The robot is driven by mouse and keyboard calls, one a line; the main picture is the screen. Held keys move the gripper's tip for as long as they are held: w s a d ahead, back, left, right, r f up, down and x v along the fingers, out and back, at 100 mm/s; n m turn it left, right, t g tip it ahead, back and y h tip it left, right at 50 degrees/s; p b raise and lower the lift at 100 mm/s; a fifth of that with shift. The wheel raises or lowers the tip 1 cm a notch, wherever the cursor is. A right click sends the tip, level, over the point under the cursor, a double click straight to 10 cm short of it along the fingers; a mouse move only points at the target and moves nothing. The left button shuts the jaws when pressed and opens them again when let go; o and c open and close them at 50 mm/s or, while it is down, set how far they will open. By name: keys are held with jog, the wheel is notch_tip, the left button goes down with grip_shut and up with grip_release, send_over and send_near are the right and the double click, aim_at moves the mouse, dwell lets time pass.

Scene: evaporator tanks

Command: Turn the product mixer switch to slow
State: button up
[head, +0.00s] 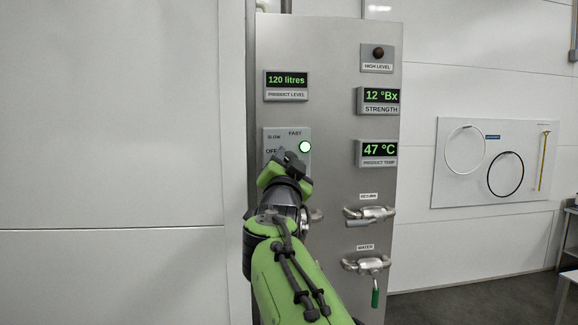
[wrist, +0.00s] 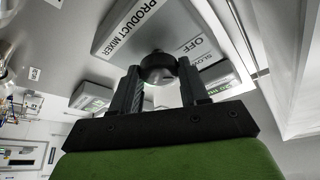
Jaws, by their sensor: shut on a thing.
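The dark round knob (wrist: 158,66) stands out from the box, between my fingertips. My gripper (head: 284,160) covers the knob in the head view. In the wrist view my gripper (wrist: 160,76) is shut on the knob. Which label the knob points to cannot be told.
Product level (head: 286,85), strength (head: 379,101) and product temp (head: 377,152) displays surround the switch box. Return (head: 370,214) and water (head: 366,264) valves stick out below right. A white board (head: 520,165) hangs on the right wall.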

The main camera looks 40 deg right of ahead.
jog(key=o, duration=1)
jog(key=shift+o, duration=0.2)
jog(key=b+v, duration=0.5)
jog(key=v, duration=1)
jog(key=shift+s+a, duration=0.3)
